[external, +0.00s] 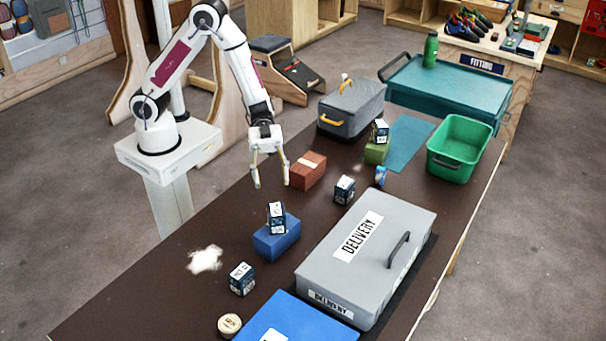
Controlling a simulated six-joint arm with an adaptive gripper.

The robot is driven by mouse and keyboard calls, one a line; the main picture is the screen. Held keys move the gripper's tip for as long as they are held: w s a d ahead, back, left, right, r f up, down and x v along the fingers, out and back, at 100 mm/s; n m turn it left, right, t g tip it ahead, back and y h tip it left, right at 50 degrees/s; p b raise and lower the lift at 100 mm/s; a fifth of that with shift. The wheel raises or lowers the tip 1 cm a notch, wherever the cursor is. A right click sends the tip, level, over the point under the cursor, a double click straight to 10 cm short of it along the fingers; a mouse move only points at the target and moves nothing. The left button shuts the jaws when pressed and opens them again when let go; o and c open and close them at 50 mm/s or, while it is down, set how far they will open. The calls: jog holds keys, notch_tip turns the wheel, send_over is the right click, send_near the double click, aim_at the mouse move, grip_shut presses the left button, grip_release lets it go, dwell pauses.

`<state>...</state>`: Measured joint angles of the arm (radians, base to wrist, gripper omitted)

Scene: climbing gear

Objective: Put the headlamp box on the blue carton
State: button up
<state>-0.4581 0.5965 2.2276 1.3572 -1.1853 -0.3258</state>
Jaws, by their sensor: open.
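The blue carton (275,243) stands on the brown table, with a small dark box with white markings (277,219) upright on its top. Similar small dark boxes are on the table in front of it (241,280), on the table behind it to the right (344,190), and on the green carton (380,131). Their print is too small to tell which is a headlamp box. My gripper (271,184) is open and empty, pointing down above the table. It is behind the blue carton and left of the red-brown carton (308,171).
A large grey delivery box (375,245) and a blue box (290,322) fill the right front. A dark grey case (350,108), green bin (458,148) and blue mat (408,143) are farther back. A round tin (229,325) stands at the front. The table's left side is mostly clear.

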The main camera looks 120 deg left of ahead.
jog(key=shift+s+a+r, duration=0.2)
jog(key=shift+s+a, duration=0.2)
jog(key=shift+s, duration=0.05)
jog(key=shift+w, duration=0.1)
dwell(0.4)
jog(key=w+a+r+n+t+y, duration=0.1)
jog(key=w+a+r+n+y, duration=0.15)
jog(key=a+r+y, duration=0.4)
jog(key=s+a+r+n+y, duration=0.3)
jog(key=s+r+y, duration=0.3)
jog(key=s+r, duration=0.1)
jog(key=s+d+n+g+h, duration=0.1)
jog(key=s+d+g, duration=0.2)
jog(key=s, duration=1)
jog(key=s+d+n+g+h, duration=0.1)
jog(key=s+d, duration=0.5)
jog(key=s, duration=0.6)
jog(key=shift+s+d+n+g, duration=0.4)
jog(key=shift+n+g, duration=0.35)
jog(key=shift+g, duration=0.15)
